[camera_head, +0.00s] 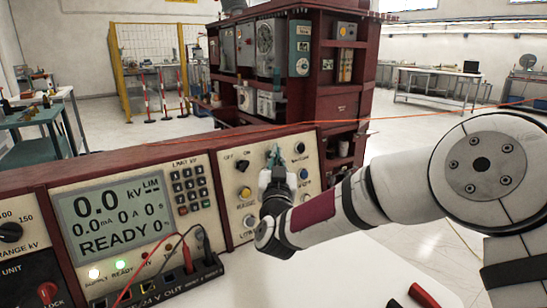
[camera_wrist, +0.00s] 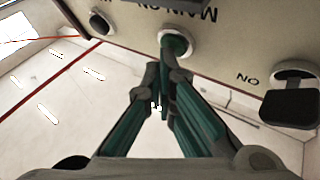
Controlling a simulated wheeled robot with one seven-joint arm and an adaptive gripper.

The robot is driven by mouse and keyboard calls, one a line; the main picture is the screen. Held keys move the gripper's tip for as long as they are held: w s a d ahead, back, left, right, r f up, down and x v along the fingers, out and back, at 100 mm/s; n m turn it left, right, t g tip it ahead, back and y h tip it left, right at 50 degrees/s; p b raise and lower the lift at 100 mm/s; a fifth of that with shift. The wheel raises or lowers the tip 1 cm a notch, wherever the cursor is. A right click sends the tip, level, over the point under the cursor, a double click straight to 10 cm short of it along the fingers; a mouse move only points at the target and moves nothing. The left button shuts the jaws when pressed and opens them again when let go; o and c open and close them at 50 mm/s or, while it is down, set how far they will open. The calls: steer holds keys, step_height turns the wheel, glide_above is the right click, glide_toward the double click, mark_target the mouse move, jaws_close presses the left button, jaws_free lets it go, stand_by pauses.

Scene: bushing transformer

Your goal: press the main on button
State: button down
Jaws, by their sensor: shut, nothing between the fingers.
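The control panel (camera_head: 232,162) is a cream face in a dark red frame, with labels, knobs and buttons. In the wrist view a round green button (camera_wrist: 177,42) in a pale ring sits beside an upside-down label starting "MAIN". My gripper (camera_wrist: 164,72) is shut and empty, its green fingers meeting in a point just in front of the green button and overlapping its lower edge. I cannot tell whether they touch. In the head view my gripper (camera_head: 274,153) is at the panel's upper middle, and it hides the green button there.
A black switch (camera_head: 243,166) by the OFF and ON labels is left of my gripper. It also shows in the wrist view (camera_wrist: 290,105). A yellow button (camera_head: 245,193) is below it. Other round controls (camera_head: 300,148) are close on the right. Cables (camera_head: 180,245) hang at the display unit.

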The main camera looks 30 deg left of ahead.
stand_by(0.6)
steer(key=shift+s+d+r, duration=0.15)
steer(key=shift+s+d, duration=0.15)
steer(key=shift+d, duration=0.4)
steer(key=shift+d, duration=0.1)
steer(key=shift+s+d+r, duration=0.2)
steer(key=shift+s+d, duration=0.1)
steer(key=shift+d, duration=0.4)
steer(key=shift+s+d+r, duration=0.2)
steer(key=shift+s+d, duration=0.15)
steer(key=shift+d, duration=0.4)
steer(key=shift+s+d+r, duration=0.2)
steer(key=shift+s+d, duration=0.1)
steer(key=shift+d, duration=0.4)
